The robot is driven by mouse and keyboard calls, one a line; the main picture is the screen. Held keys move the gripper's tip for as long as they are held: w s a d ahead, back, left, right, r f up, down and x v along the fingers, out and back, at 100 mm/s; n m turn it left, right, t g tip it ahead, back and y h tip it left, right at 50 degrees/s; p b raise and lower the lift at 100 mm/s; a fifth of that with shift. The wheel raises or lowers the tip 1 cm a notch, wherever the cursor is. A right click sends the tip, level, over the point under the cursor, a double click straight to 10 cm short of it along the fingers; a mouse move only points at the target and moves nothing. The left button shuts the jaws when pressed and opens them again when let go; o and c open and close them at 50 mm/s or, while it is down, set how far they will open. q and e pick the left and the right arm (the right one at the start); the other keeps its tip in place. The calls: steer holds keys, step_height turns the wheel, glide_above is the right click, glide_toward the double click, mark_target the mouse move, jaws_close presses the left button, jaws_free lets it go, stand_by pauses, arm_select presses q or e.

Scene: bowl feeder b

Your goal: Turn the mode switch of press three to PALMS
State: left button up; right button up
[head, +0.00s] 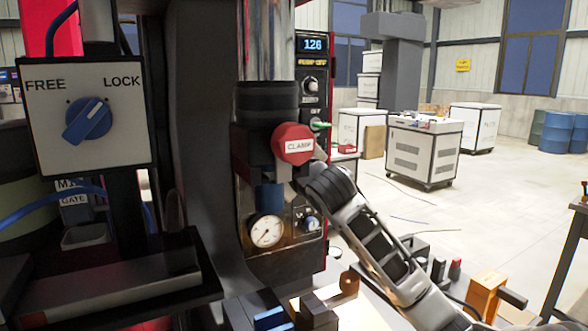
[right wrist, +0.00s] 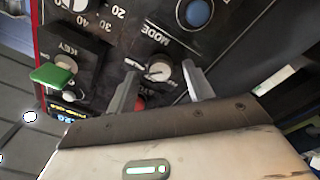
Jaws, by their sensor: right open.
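The mode switch (right wrist: 158,70) shows in the right wrist view as a round pale-rimmed knob on a dark panel, beside the word MODE, which appears upside down. A light pointer mark shows on it, but I cannot read which position it points to. My right gripper (right wrist: 163,90) is open, with one finger on each side of the knob; I cannot tell whether they touch it. In the head view my right arm reaches in from the lower right, and its fingers are hidden near the red CLAMP knob. My left gripper is not in view.
The panel also carries a green key (right wrist: 52,76), a blue button (right wrist: 197,12) and a display reading 126 (head: 312,44). The red CLAMP knob (head: 293,144) and a pressure gauge (head: 266,231) stand close to my right wrist. A FREE/LOCK selector (head: 87,118) is at left.

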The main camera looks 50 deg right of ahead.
arm_select(q)
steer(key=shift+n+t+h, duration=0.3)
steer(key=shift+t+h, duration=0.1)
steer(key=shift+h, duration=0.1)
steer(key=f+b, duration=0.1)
steer(key=b, duration=0.2)
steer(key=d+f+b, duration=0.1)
steer(key=b, duration=0.2)
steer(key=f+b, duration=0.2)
steer(key=b, duration=0.1)
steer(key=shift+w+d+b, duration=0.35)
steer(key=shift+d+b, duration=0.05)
arm_select(e)
steer(key=v, duration=1.5)
steer(key=shift+f, duration=0.15)
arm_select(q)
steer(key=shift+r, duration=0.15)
